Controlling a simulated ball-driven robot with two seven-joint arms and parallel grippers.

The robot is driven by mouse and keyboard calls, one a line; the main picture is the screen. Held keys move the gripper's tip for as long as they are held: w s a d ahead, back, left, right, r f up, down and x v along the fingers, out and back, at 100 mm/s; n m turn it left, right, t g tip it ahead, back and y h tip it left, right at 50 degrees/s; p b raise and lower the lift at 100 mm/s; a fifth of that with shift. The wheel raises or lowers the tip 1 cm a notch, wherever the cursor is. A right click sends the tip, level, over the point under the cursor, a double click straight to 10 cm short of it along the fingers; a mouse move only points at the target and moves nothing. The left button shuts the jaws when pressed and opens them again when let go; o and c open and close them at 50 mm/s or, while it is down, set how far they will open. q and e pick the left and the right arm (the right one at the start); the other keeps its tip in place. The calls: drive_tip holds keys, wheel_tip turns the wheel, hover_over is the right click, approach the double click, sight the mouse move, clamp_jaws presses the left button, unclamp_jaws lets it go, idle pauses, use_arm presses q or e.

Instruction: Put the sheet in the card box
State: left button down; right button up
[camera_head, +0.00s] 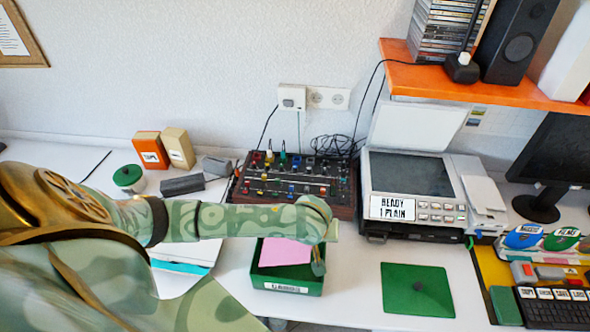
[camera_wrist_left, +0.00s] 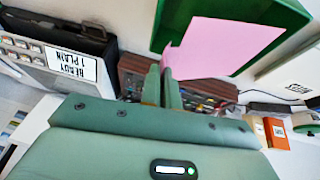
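A pink sheet (camera_head: 285,251) is at the open green box (camera_head: 287,283) with a white label on its front, low in the middle of the head view. My left gripper (camera_head: 318,262) is at the box's right side, pointing down. In the left wrist view my left gripper's fingers (camera_wrist_left: 165,85) are close together on a corner of the pink sheet (camera_wrist_left: 215,45), which lies across the green box (camera_wrist_left: 285,14). I cannot tell whether the sheet touches the box floor. My right gripper is not in view.
A green lid (camera_head: 418,288) lies right of the box. Behind stand a mixer (camera_head: 295,182) with knobs and a printer (camera_head: 425,190) showing "READY 1 PLAIN". A white tray (camera_head: 190,252) is at the box's left. An orange shelf (camera_head: 480,86) hangs at the upper right.

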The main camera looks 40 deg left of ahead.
sight(288, 243)
use_arm(q)
wheel_tip(288, 243, down, 9)
drive_tip(key=b, duration=0.3)
drive_tip(key=shift+f+b, duration=0.2)
drive_tip(key=shift+b, duration=0.2)
drive_tip(key=shift+f, duration=0.1)
drive_tip(key=c, duration=2.1)
unclamp_jaws()
drive_tip(key=shift+f, duration=0.1)
drive_tip(key=o, duration=0.4)
